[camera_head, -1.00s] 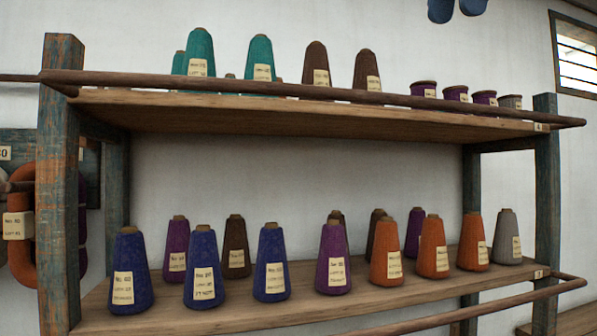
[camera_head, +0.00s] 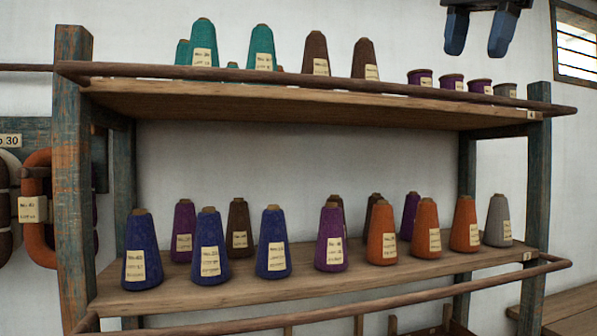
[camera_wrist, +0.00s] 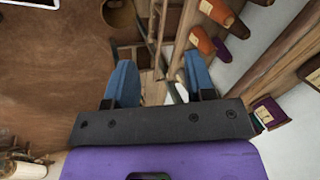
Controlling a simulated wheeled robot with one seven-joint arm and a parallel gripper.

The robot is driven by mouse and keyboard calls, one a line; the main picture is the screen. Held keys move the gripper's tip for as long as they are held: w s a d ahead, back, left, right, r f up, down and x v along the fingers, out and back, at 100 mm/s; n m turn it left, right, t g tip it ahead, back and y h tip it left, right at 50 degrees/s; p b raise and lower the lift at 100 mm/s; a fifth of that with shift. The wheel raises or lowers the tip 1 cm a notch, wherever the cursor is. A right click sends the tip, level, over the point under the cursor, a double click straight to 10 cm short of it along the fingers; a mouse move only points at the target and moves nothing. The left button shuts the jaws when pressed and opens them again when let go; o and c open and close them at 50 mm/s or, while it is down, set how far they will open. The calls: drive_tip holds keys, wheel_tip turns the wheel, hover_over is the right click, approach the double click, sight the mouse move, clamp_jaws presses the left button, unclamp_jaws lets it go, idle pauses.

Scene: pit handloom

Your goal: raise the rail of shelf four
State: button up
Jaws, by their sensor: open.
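The upper shelf board (camera_head: 300,106) carries a small tag at its right end that seems to read 4. A long round wooden rail (camera_head: 300,82) runs along its front edge, from the left post past the right post. My gripper (camera_head: 478,48) hangs at the top right, above the right part of this rail, with two blue fingers apart and pointing down. It is empty and not touching the rail. In the wrist view the open fingers (camera_wrist: 159,62) also show, with nothing between them; which rail shows there I cannot tell.
Teal and brown cones (camera_head: 261,47) and small purple spools (camera_head: 451,81) stand behind the upper rail. The lower shelf (camera_head: 330,285) holds several cones and has its own rail (camera_head: 400,299). Ring-shaped hanks (camera_head: 38,205) hang at left. A barred window (camera_head: 577,45) is at right.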

drive_tip(key=s+d+f+n, duration=0.2)
drive_tip(key=s+f+n, duration=0.15)
drive_tip(key=f, duration=0.85)
drive_tip(key=s+d+f+n+t, duration=0.1)
drive_tip(key=s+d+f+n, duration=0.25)
drive_tip(key=f, duration=0.85)
drive_tip(key=s+d+f+n, duration=0.25)
drive_tip(key=f+n, duration=0.25)
drive_tip(key=f, duration=0.8)
drive_tip(key=m+t+y, duration=0.4)
drive_tip(key=m+t, duration=1.1)
approach(402, 89)
drive_tip(key=w, duration=0.2)
drive_tip(key=x, duration=1.1)
drive_tip(key=shift+a+r, duration=0.2)
drive_tip(key=shift+a, duration=0.15)
clamp_jaws()
